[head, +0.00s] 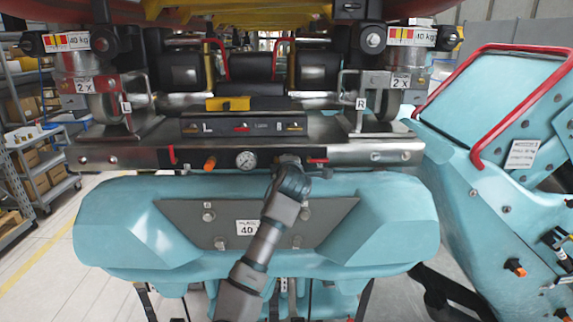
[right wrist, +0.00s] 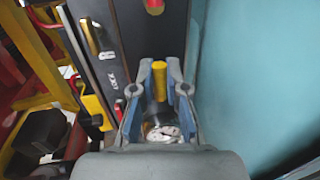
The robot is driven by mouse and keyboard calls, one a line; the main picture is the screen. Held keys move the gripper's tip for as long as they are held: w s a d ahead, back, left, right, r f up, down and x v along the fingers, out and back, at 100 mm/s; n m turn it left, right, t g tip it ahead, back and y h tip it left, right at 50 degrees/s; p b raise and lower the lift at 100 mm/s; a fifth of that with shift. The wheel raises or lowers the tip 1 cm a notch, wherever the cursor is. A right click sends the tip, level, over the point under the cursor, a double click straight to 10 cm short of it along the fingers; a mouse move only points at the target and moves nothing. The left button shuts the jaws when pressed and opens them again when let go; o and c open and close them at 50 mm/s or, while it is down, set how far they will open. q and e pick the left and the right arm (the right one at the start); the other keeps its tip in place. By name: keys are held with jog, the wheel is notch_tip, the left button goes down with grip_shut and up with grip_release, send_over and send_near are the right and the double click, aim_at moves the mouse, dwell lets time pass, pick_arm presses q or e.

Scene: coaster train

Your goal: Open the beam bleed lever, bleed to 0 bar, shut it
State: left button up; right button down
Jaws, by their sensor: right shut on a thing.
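My right gripper (head: 290,178) reaches up from the bottom of the head view to the front of the metal beam (head: 120,157). In the right wrist view, its blue-and-grey fingers (right wrist: 157,98) are closed around a lever with a yellow end (right wrist: 159,78). The lever's yellow end shows between the fingers, and a shiny metal fitting (right wrist: 166,132) lies at its base near the palm. In the head view the hand hides the lever. A round pressure gauge (head: 246,160) sits on the beam left of the hand; its reading is too small to tell. My left gripper is not in view.
An orange knob (head: 210,163) and a red hooked handle (head: 172,155) are on the beam farther left. A red part (head: 318,161) is right of the hand. A teal panel (head: 150,230) lies below the beam. A teal seat with red bars (head: 480,150) stands at right.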

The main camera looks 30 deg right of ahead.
jog(key=shift+f, duration=0.3)
jog(key=c, duration=1.2)
grip_release()
jog(key=shift+r, duration=0.1)
jog(key=shift+s, duration=0.25)
jog(key=v, duration=1.1)
jog(key=shift+a, duration=0.25)
